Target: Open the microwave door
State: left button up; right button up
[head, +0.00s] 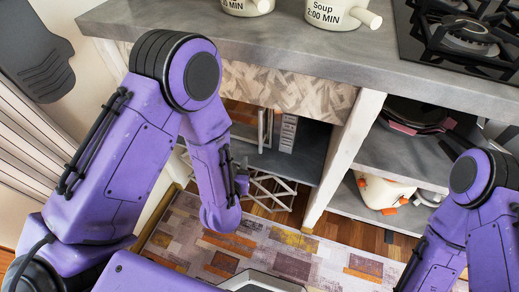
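The microwave stands low in the open compartment under the counter, on a dark grey shelf. Its narrow button panel (288,133) faces me, with a pale upright strip (265,130) to the left of it. My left forearm covers the left part of that compartment, so I cannot tell whether the door is open or shut. My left gripper (241,182) is at the lower end of that forearm, in front of the shelf. It is mostly hidden, and its fingers cannot be made out. My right forearm is at the lower right, and its gripper is out of view.
A pale post (345,150) divides the compartments. Pans and a white pot (385,190) sit right of it. A patterned rug (290,250) covers the floor.

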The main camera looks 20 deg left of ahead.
aim_at(260, 128)
pick_arm(q)
jog(key=w+d+t+b, duration=0.1)
jog(key=w+b, duration=0.1)
jog(key=w, duration=0.2)
jog(key=w+r+t+b, duration=0.1)
jog(key=w+b, duration=0.1)
jog(key=w, duration=0.3)
jog(key=w+d+r+m+t+b, duration=0.1)
jog(key=w+t+b, duration=0.1)
jog(key=w, duration=0.3)
jog(key=shift+w+d+b, duration=0.25)
jog(key=shift+d+b, duration=0.05)
jog(key=shift+d, duration=0.05)
grip_shut()
pick_arm(e)
notch_tip(260, 128, down, 10)
